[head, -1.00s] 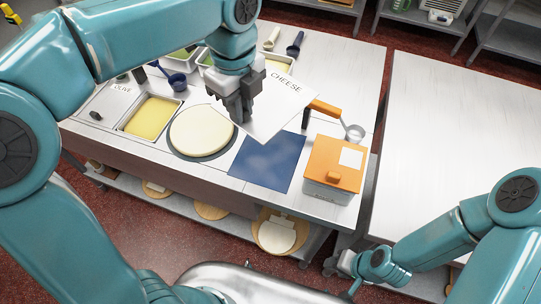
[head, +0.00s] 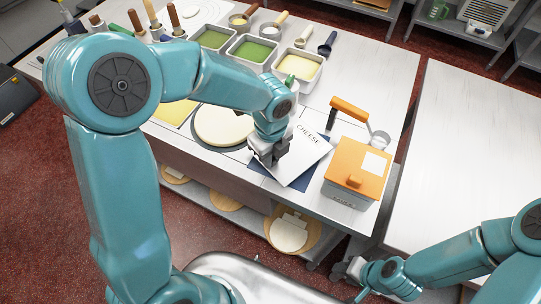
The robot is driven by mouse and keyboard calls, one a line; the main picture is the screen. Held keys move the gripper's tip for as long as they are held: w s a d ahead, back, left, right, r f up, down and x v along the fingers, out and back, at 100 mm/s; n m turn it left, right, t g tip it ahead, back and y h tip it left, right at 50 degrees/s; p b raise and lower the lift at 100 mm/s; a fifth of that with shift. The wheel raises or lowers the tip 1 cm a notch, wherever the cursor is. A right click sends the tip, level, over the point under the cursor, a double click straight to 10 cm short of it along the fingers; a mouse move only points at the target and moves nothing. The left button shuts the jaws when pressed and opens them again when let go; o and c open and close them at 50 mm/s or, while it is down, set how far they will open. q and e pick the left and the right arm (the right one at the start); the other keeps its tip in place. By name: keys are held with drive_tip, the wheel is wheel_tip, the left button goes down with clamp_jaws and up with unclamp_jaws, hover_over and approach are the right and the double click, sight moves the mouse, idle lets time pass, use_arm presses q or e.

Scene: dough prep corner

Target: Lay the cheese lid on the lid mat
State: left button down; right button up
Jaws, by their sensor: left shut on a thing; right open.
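The cheese lid (head: 304,152) is a pale flat plate with CHEESE printed on it. My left gripper (head: 266,160) is shut on its left side. The lid is over the dark blue lid mat (head: 303,183) and hides most of it; blue shows along the front and behind the lid. I cannot tell whether the lid touches the mat. My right gripper (head: 354,270) is open and empty at the lower right, away from the table top, partly hidden by its own arm.
An orange-lidded box (head: 358,168) stands just right of the mat, with an orange-handled tool (head: 350,110) behind it. A round dough disc (head: 222,125) lies to the left. Open pans (head: 299,66) stand at the back. The right table (head: 470,140) is bare.

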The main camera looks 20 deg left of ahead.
use_arm(q)
drive_tip(key=shift+f, duration=0.4)
drive_tip(key=shift+f, duration=0.1)
drive_tip(key=c, duration=1.1)
unclamp_jaws()
wheel_tip(320, 180, up, 12)
drive_tip(key=shift+r, duration=0.2)
